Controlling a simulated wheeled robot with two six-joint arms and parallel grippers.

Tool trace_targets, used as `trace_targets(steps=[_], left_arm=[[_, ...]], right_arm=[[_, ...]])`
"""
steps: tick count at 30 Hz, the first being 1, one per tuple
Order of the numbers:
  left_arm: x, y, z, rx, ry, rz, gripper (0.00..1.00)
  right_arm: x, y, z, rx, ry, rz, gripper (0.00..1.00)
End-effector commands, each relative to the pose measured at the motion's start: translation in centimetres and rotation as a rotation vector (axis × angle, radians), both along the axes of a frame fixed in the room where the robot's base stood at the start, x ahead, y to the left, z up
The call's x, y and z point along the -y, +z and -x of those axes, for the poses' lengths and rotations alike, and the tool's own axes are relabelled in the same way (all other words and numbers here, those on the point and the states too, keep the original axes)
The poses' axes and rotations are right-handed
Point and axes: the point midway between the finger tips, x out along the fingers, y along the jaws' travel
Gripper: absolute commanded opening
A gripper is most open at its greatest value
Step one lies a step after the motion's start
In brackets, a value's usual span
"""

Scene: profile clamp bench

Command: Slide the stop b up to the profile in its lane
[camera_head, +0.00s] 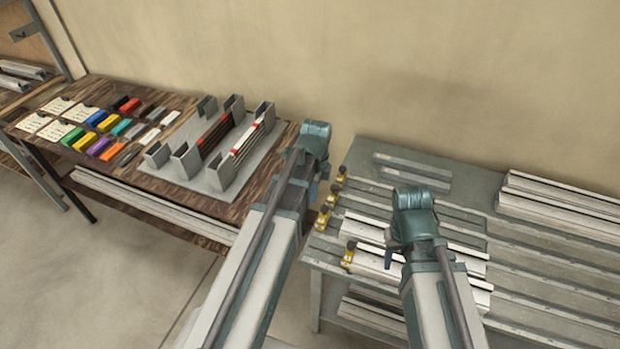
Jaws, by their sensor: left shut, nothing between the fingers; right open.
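Several yellow stops with dark knobs stand along the left end of the grey bench (474,187): one at the back (341,174), two in the middle (333,193) (322,218) and one in front (348,255). No letters are readable, so I cannot tell which is stop b. Pale profiles (364,229) lie in the front lanes, partly behind my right arm. My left gripper (311,190) is shut and empty, in front of the bench's left end in the picture. My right gripper (391,256) is open over the profiles; its fingers are mostly hidden.
A wooden table (88,172) at left carries a grey rack (225,192) with upright posts, several coloured blocks (97,117) and white cards (53,131). More profiles (560,205) lie at the bench's back right. A gap of floor separates table and bench.

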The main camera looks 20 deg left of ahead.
Motion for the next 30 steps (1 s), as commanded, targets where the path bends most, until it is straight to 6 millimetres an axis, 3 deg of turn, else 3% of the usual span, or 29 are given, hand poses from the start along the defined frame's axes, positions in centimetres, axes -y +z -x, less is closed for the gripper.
trace_targets(steps=[6, 14, 30], left_arm=[[-2.2, 0.0, -1.1, 0.006, -0.128, 0.009, 0.00], [-2.3, -0.4, -1.1, 0.007, -0.139, 0.009, 0.00], [-2.2, -4.2, -1.1, 0.006, -0.138, 0.009, 0.00]], right_arm=[[0.0, 0.0, 0.0, 0.000, 0.000, 0.000, 0.50], [0.0, -0.4, 0.0, 0.000, 0.000, 0.000, 0.50], [0.0, -4.2, 0.0, 0.000, -0.001, 0.000, 0.50]])
